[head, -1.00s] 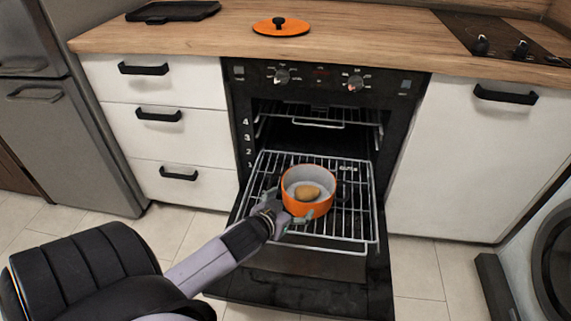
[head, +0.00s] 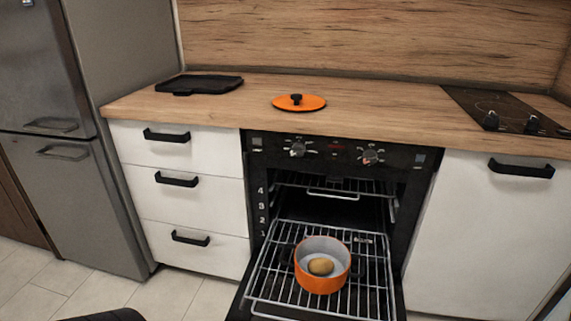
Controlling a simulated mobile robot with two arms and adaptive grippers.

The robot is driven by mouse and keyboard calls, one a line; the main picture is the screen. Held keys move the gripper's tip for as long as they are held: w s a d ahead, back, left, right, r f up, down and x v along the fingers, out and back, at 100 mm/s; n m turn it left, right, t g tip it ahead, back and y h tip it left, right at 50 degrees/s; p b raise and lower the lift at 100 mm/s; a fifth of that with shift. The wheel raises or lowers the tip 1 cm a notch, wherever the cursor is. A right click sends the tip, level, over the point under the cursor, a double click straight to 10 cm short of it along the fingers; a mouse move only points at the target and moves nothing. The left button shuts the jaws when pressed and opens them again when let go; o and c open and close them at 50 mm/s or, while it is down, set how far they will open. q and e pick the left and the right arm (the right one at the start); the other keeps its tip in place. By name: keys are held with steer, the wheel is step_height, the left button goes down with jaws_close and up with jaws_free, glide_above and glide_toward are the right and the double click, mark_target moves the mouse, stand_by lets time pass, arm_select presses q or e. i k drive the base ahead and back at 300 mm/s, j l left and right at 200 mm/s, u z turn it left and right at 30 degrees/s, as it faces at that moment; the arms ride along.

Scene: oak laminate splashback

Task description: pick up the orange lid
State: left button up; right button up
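The orange lid (head: 299,103) with a black knob lies flat on the wooden countertop (head: 390,115), above the oven's control panel. An orange pot (head: 320,280) with a brown, potato-like item (head: 320,266) inside stands on the pulled-out oven rack (head: 370,270). Neither gripper is in the head view; only a dark part of my own body shows at the bottom left edge.
The oven door (head: 240,300) hangs open below the rack. A black tray (head: 200,84) lies left of the lid, and a black hob (head: 505,108) is at the right. The counter around the lid is clear.

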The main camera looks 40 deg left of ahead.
mark_target(299, 98)
steer(key=u, duration=1.3)
